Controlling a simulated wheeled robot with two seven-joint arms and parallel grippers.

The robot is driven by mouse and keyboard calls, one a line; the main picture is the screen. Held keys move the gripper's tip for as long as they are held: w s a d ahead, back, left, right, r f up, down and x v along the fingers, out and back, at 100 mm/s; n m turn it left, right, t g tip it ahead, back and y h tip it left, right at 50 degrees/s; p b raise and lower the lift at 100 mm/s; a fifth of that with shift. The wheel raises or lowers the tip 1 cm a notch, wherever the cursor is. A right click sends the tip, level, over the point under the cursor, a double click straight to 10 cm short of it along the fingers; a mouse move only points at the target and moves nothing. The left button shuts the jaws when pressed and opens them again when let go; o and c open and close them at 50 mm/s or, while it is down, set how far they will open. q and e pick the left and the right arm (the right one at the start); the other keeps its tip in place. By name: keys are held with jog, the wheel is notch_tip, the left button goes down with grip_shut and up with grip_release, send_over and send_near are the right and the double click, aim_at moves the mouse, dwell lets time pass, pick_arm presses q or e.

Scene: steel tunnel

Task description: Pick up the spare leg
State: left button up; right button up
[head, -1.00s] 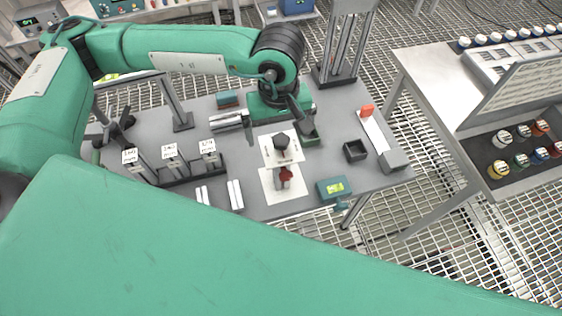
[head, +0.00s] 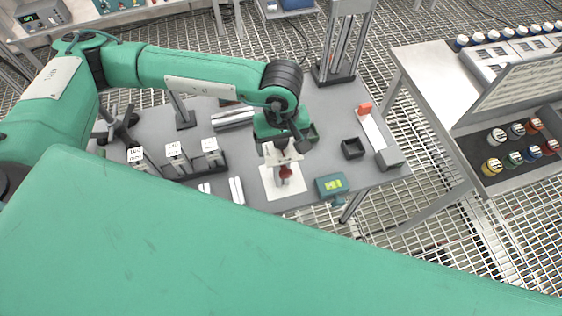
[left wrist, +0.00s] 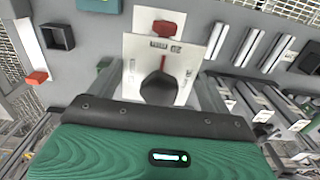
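Several pale metal bars lie on the grey table; two short ones (head: 237,190) (head: 204,188) show at the front, and I cannot tell which thing is the spare leg. The bars also show at the upper right of the left wrist view (left wrist: 247,46). My left gripper (head: 280,152) is above a white plate with a dark knob. In the left wrist view the gripper (left wrist: 160,88) has its fingers apart on either side of the dark knob (left wrist: 159,88), with no visible contact. My right gripper is not in view.
Behind the bars stands a row of labelled holders (head: 175,152). A white card with a red part (head: 286,172) lies in front of my gripper. A black open box (head: 353,148), a teal device (head: 331,185) and a red-tipped strip (head: 366,110) are to the right.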

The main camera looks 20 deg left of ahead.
pick_arm(q)
jog(key=c, duration=1.1)
jog(key=shift+r, duration=0.1)
